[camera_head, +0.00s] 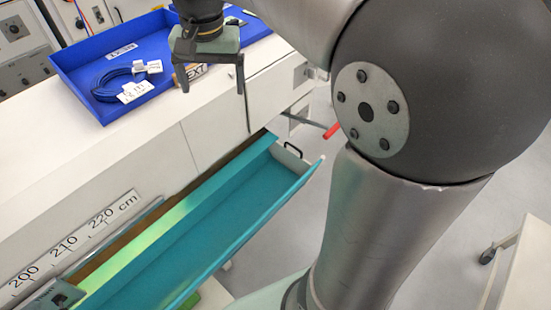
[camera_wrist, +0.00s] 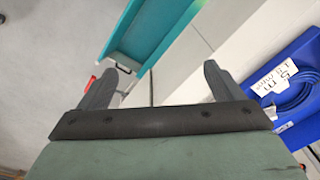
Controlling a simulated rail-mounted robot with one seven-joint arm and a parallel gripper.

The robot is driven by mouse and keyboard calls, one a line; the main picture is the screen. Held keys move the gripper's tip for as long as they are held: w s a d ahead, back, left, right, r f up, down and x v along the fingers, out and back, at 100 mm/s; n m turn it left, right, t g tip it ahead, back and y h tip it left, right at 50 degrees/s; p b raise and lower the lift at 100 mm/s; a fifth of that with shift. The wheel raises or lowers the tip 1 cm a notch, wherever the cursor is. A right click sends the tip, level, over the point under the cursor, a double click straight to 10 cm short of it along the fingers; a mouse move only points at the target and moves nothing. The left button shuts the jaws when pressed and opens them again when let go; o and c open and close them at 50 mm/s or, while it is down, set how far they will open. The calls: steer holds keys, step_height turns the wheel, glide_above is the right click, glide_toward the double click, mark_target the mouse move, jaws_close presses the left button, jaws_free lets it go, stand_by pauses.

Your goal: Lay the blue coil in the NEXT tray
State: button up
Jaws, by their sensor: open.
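A blue coil (camera_head: 112,80) with white tags lies in a blue tray (camera_head: 72,77) on the white counter. One tag appears to read 5 m. The coil also shows at the right edge of the wrist view (camera_wrist: 295,103), inside the tray (camera_wrist: 305,50).
A long teal drawer (camera_head: 190,235) stands pulled out below the counter (camera_head: 150,115), with a black handle (camera_head: 293,149). A red bar end (camera_head: 332,131) sticks out near it. A ruler strip (camera_head: 70,243) runs along the counter front. A wheeled cart (camera_head: 520,265) stands at right.

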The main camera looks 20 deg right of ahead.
steer(key=s+d+f+n, duration=0.2)
steer(key=s+f, duration=0.4)
steer(key=s, duration=0.3)
steer(key=s+d+f+n, duration=0.2)
steer(key=s+d+f, duration=0.1)
steer(key=s+f, duration=0.4)
steer(key=shift+s+f+n, duration=0.3)
steer(key=shift+s+n, duration=0.1)
steer(key=shift+s, duration=0.85)
